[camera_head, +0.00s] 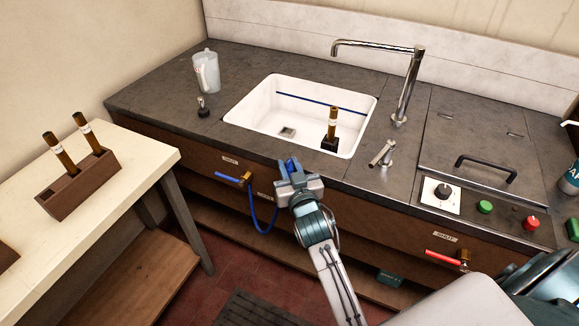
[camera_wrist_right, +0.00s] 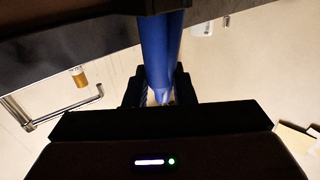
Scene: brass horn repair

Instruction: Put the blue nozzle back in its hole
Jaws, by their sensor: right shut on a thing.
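My right gripper (camera_head: 298,182) is shut on the blue nozzle (camera_head: 291,165), just in front of the counter's front edge below the sink. Only a small blue part of the nozzle shows above the jaws in the head view. In the right wrist view the blue nozzle (camera_wrist_right: 161,45) runs up from between the black fingers (camera_wrist_right: 160,92). A blue hose (camera_head: 256,222) hangs in a loop beside the gripper, below a brass valve (camera_head: 247,178) with a blue handle. I cannot make out the nozzle's hole. My left gripper is not in view.
A white sink (camera_head: 255,117) holds a brown tube in a black block (camera_head: 330,144). A chrome faucet (camera_head: 408,88) and small tap (camera_head: 382,153) stand right of it. A jug (camera_head: 206,72) stands at the back left. A side table (camera_head: 145,158) stands left.

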